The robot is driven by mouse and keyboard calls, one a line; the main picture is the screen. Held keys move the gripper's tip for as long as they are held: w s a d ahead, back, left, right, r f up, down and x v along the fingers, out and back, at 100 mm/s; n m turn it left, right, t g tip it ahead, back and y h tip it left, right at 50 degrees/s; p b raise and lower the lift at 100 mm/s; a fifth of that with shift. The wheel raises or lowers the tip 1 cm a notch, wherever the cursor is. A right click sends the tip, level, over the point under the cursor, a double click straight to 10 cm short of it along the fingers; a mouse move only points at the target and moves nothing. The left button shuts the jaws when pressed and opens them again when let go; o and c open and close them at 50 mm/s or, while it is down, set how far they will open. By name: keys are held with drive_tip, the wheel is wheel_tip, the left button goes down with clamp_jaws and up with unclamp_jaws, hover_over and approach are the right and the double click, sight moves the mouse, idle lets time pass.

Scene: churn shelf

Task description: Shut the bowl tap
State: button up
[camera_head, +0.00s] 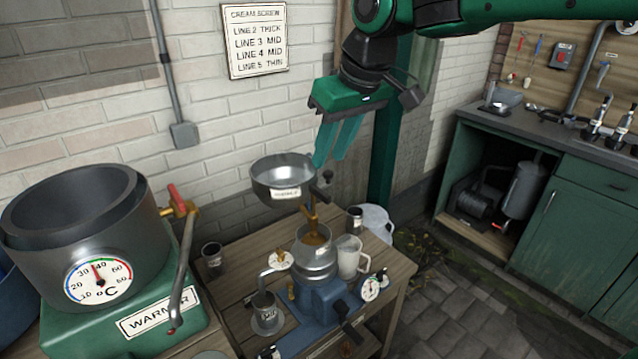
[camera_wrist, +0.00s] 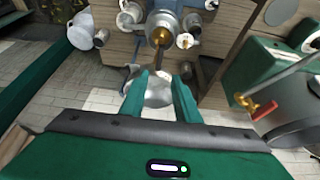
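The metal bowl (camera_head: 283,180) with a white label stands above the cream separator. A brass tap (camera_head: 312,214) shows below its right side, with a dark lever (camera_head: 320,194) by the rim; I cannot tell its exact setting. My gripper (camera_head: 330,161) is above and to the right of the bowl, fingers pointing down, open and empty. In the wrist view the gripper (camera_wrist: 160,77) shows a gap between its green fingers, with the bowl (camera_wrist: 158,93) behind them. The fingers look apart from the lever.
The separator (camera_head: 318,255) with its blue base stands on the wooden table (camera_head: 230,300). At left is the big warmer pot (camera_head: 85,215) with a red-handled brass tap (camera_head: 178,203). A wall is close behind.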

sight(318, 189)
drive_tip(key=x, duration=1)
drive_tip(key=shift+d+f, duration=0.1)
drive_tip(key=shift+d, duration=0.1)
